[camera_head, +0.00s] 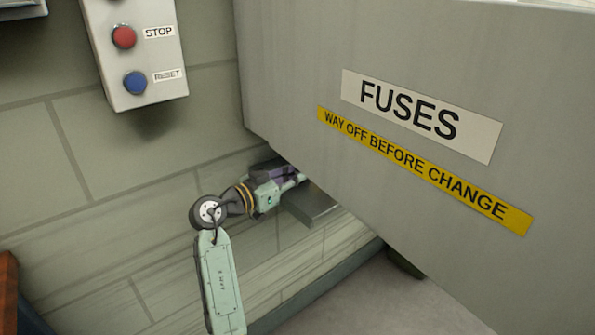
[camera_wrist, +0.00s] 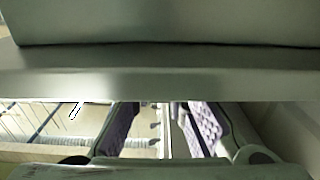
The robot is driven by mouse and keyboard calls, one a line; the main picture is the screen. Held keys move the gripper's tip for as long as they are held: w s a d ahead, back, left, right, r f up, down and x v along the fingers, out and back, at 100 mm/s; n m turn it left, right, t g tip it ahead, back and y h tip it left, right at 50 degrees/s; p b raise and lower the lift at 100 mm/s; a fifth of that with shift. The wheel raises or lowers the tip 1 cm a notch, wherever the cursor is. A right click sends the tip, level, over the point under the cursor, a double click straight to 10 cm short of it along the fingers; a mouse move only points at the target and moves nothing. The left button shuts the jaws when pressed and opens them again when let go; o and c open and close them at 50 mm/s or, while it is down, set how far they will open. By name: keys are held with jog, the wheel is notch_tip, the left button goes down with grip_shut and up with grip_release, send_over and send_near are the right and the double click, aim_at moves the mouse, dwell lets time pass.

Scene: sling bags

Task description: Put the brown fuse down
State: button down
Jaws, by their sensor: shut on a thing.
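My gripper (camera_head: 292,181) reaches in under the lower left edge of the grey fuse cabinet, and its tips are partly hidden there. In the wrist view my gripper (camera_wrist: 163,122) shows two purple-padded fingers with a gap between their visible parts, and their far ends are covered by a broad grey surface (camera_wrist: 160,72). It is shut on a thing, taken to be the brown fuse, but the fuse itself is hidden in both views.
The grey cabinet (camera_head: 300,60) labelled "FUSES" fills the upper right, close above my gripper. A grey ledge (camera_head: 315,209) juts out just below it. A box with red and blue buttons (camera_head: 140,50) hangs on the panelled wall. Floor shows at the lower right.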

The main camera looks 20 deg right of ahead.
jog(key=shift+f, duration=0.1)
jog(key=c, duration=1.6)
grip_release()
